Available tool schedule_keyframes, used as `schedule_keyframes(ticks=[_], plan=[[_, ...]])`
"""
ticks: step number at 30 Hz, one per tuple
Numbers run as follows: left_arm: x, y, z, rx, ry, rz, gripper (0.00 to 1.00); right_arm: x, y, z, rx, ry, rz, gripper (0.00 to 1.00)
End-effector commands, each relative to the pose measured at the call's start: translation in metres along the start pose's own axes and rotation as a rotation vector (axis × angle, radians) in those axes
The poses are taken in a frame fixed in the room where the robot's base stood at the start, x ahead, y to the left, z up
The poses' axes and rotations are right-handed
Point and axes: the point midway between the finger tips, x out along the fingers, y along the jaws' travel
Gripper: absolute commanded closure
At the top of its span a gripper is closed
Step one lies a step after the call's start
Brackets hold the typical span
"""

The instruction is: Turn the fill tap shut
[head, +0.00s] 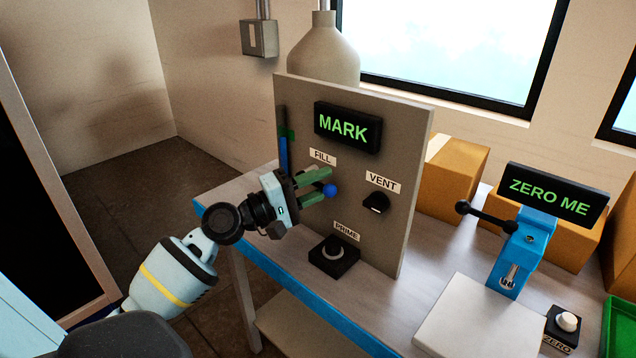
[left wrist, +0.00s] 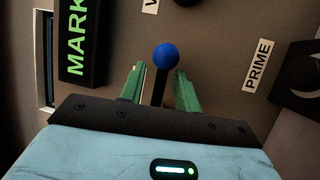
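The fill tap's blue ball knob (head: 330,190) sits below the FILL label (head: 322,157) on the grey panel (head: 350,225). My left gripper (head: 318,186) is at the tap, with its green fingers pointing at the panel. In the left wrist view the blue knob (left wrist: 166,56) and its dark stem stand between the two open fingers (left wrist: 158,90), with a gap on each side. The tap's base is hidden behind the gripper. A display (head: 347,127) above reads MARK. A gauge tube (head: 284,155) at the panel's left edge shows blue, with a green band. My right gripper is not in view.
The VENT knob (head: 376,203) is right of the tap, and the PRIME knob (head: 334,256) is below. Further right on the table stand a blue device (head: 521,250) with a black lever, a ZERO ME display (head: 556,193), a ZERO button (head: 567,322) and cardboard boxes (head: 450,187).

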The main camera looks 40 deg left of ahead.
Motion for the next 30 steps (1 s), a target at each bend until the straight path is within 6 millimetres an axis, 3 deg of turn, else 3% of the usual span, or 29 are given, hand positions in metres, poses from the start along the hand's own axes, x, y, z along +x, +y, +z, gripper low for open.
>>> schedule_keyframes(ticks=[3,10,30], plan=[[-0.0002,-0.0002,0.0001,0.000,0.000,0.000,0.70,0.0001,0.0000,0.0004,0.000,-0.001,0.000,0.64],[-0.0003,0.0000,0.0001,0.000,0.000,0.000,1.00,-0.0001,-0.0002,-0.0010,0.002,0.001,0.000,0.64],[-0.0016,-0.0058,0.0001,0.100,-0.022,-0.041,1.00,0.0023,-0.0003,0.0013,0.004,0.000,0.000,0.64]])
